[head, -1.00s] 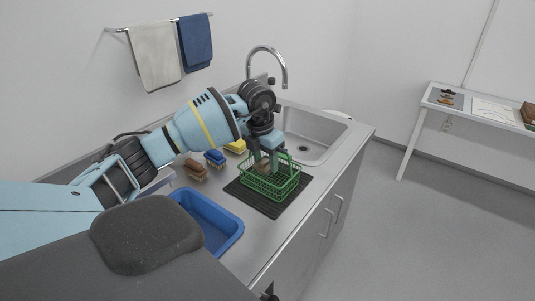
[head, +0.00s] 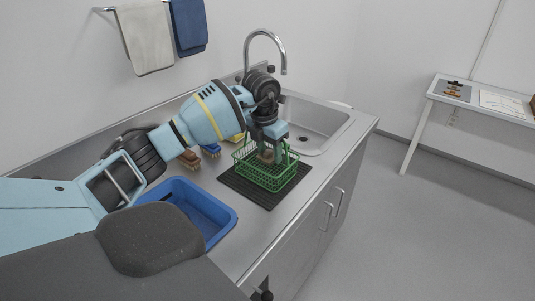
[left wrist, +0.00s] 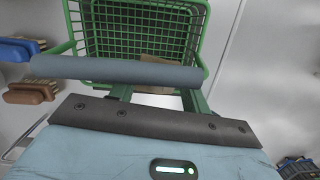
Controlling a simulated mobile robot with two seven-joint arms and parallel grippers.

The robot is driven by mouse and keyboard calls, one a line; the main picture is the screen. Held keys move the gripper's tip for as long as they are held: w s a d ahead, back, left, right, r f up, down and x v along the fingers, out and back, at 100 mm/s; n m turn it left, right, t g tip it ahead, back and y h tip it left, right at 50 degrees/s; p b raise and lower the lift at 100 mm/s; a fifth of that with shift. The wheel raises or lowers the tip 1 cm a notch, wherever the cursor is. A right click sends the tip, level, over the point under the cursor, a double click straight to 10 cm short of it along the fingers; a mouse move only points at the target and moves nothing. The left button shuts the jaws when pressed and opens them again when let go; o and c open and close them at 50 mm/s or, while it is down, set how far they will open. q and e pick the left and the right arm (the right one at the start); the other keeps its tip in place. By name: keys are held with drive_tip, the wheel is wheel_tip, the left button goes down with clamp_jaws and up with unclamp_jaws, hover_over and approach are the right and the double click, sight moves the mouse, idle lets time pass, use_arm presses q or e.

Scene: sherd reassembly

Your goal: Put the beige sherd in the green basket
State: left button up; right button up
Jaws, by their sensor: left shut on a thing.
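My left gripper (head: 270,158) points down at the green basket (head: 268,184), its fingertips within the basket's outline. It is shut on the beige sherd (head: 265,156), which looks brownish and small between the fingers. In the left wrist view part of the sherd (left wrist: 154,61) shows against the mesh of the green basket (left wrist: 203,40). A grey-blue bar crosses in front and hides part of the sherd. I cannot tell whether the sherd touches the basket floor. My right gripper is not in view.
The basket stands on a black ribbed mat (head: 270,203) beside the sink (head: 318,128). A blue tub (head: 222,226) is nearer. Brown (head: 189,159) and blue (head: 211,149) brushes lie behind the arm. A tall tap (head: 283,55) rises behind the gripper.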

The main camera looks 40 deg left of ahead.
use_arm(q)
wheel_tip(320, 180, down, 2)
drive_tip(key=shift+s+f, duration=0.1)
drive_tip(key=shift+s+d+f+b, duration=0.15)
drive_tip(key=shift+f+b, duration=0.15)
drive_tip(key=shift+f, duration=0.35)
drive_tip(key=shift+s+f+b, duration=0.15)
drive_tip(key=shift+f+b, duration=0.15)
drive_tip(key=shift+f, duration=0.3)
drive_tip(key=shift+w+a+f, duration=0.2)
drive_tip(key=shift+w+f, duration=0.15)
drive_tip(key=shift+f, duration=0.45)
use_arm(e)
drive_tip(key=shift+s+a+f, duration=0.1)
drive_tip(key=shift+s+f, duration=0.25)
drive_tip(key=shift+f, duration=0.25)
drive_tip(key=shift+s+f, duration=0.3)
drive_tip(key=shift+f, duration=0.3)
use_arm(q)
drive_tip(key=shift+s+b, duration=0.1)
drive_tip(key=shift+b, duration=0.2)
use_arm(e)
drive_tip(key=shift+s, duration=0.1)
use_arm(q)
drive_tip(key=shift+f, duration=0.15)
drive_tip(key=o, duration=1.5)
drive_tip(key=shift+o, duration=0.2)
